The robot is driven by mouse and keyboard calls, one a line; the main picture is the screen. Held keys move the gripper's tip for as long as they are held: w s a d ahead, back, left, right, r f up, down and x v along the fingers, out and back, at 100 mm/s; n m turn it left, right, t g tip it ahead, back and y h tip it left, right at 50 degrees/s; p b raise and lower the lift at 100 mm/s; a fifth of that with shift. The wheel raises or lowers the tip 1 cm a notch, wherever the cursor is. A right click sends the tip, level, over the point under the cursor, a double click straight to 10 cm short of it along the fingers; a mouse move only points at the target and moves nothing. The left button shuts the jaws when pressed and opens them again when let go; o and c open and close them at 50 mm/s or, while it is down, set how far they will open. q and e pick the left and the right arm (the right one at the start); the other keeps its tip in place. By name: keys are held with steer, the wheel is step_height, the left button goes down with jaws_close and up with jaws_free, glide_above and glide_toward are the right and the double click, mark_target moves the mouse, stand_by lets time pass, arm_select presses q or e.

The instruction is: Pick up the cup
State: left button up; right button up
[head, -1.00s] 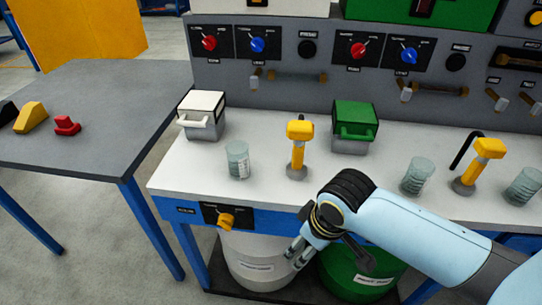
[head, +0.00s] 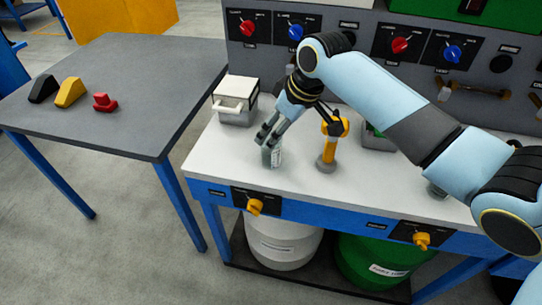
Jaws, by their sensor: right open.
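A clear, ribbed cup (head: 273,158) stands upright on the white bench top, left of the yellow tap. My right gripper (head: 265,139) is open, and its arm comes in from the right. Its fingers point down at the cup's upper part and hide some of the rim. I cannot tell whether they touch the cup or straddle it. My left gripper is out of view.
The yellow tap (head: 327,150) stands close right of the cup. A white-lidded box (head: 236,100) is behind left. A grey table (head: 130,120) with black, yellow and red blocks is at left. The bench's front left is clear.

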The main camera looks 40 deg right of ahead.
steer(key=x, duration=0.5)
steer(key=shift+w+f, duration=0.2)
steer(key=shift+f, duration=0.05)
steer(key=c, duration=1.4)
